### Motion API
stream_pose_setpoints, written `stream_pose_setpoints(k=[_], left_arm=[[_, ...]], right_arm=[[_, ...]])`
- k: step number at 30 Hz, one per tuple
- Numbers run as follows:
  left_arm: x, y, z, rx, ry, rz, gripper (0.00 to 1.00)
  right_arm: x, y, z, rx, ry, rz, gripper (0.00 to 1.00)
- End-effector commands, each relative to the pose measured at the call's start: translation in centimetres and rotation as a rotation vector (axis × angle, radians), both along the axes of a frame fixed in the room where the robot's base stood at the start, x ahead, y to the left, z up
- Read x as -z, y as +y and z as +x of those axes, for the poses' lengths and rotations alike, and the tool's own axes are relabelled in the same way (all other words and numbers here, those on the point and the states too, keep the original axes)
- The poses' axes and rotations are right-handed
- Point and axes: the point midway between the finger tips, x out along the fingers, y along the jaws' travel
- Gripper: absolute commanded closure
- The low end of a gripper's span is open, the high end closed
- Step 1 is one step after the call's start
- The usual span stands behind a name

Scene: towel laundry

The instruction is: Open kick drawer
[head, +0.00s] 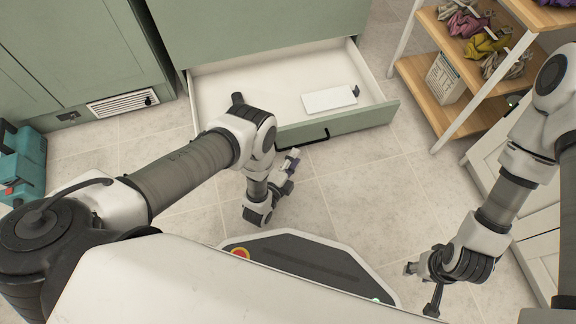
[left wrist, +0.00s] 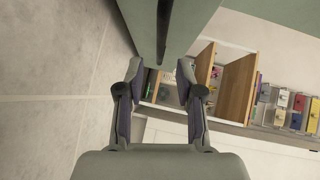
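The kick drawer stands pulled out from under the green cabinet, its white inside (head: 240,90) showing. Its green front (head: 365,119) carries a black handle (head: 303,138). In the left wrist view, the drawer front (left wrist: 190,15) comes in from the top, with the dark handle (left wrist: 163,40) in line with the gap between my fingers. My left gripper (head: 292,160) is just in front of the drawer near the handle. Its fingers (left wrist: 160,72) are spread and grip nothing. My right gripper (head: 412,269) hangs low at the right, away from the drawer; its finger opening is unclear.
A flat white object (head: 330,99) lies in the drawer. A wooden shelf unit (head: 478,52) with folded cloths stands at the right. A teal box (head: 22,160) is at the far left. Tiled floor (head: 350,185) is clear in front of the drawer.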

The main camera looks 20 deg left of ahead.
Motion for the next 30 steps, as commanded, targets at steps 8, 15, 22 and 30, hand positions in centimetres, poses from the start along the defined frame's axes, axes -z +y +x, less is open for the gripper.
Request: stream_pose_setpoints(k=[8,15,22,30], left_arm=[[-0.6,0.9,-4.5,0.000,0.000,0.000,0.64],[-0.7,0.9,-4.7,0.000,-0.001,0.000,0.64],[-0.7,0.9,-4.7,0.000,-0.001,0.000,0.64],[-4.2,1.4,-1.3,-0.007,-0.064,0.003,0.64]], right_arm=[[0.0,0.0,0.0,0.000,0.000,0.000,0.60],[0.0,0.0,0.0,0.000,0.000,0.000,0.60],[0.0,0.0,0.0,0.000,0.000,0.000,0.60],[-0.9,0.0,0.0,0.000,0.000,0.000,0.60]])
